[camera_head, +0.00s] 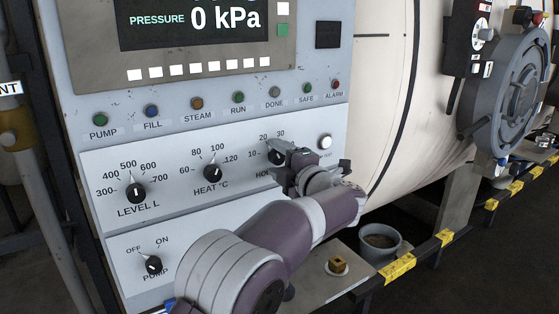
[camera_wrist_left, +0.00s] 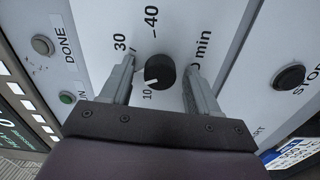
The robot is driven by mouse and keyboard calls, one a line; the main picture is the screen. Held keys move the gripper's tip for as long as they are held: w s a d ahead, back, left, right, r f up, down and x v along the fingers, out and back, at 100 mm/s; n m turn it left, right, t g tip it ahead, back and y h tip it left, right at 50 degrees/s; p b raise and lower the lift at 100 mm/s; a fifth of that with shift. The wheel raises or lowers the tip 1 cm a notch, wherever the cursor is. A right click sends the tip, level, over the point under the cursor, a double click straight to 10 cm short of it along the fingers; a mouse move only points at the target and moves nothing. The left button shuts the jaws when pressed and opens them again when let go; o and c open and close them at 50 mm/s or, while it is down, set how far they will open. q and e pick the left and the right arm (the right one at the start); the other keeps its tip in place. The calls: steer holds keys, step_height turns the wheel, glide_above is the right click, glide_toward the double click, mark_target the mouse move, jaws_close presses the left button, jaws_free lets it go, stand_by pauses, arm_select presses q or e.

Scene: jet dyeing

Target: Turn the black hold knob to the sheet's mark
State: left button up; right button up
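The black hold knob (camera_wrist_left: 160,73) is on the pale panel. In the wrist view its white pointer line is turned toward the side of the 10 mark. In the head view only part of the knob (camera_head: 276,156) shows behind my left gripper (camera_head: 302,160). That gripper is open in the wrist view (camera_wrist_left: 160,64), with one finger on each side of the knob and a visible gap to it. The 20 mark is hidden in the wrist view. A blue and white printed sheet (camera_wrist_left: 293,152) shows at the lower right, too small to read surely. My right gripper is out of view.
The level knob (camera_head: 136,193), heat knob (camera_head: 217,165) and pump switch (camera_head: 153,264) share the panel. A white button (camera_head: 324,142) sits just right of my gripper; the wrist view shows a dark stop button (camera_wrist_left: 289,77). A grey bucket (camera_head: 380,243) stands below right.

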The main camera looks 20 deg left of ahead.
arm_select(q)
steer(key=v, duration=1.2)
steer(key=shift+s+d, duration=0.2)
steer(key=shift+s, duration=0.1)
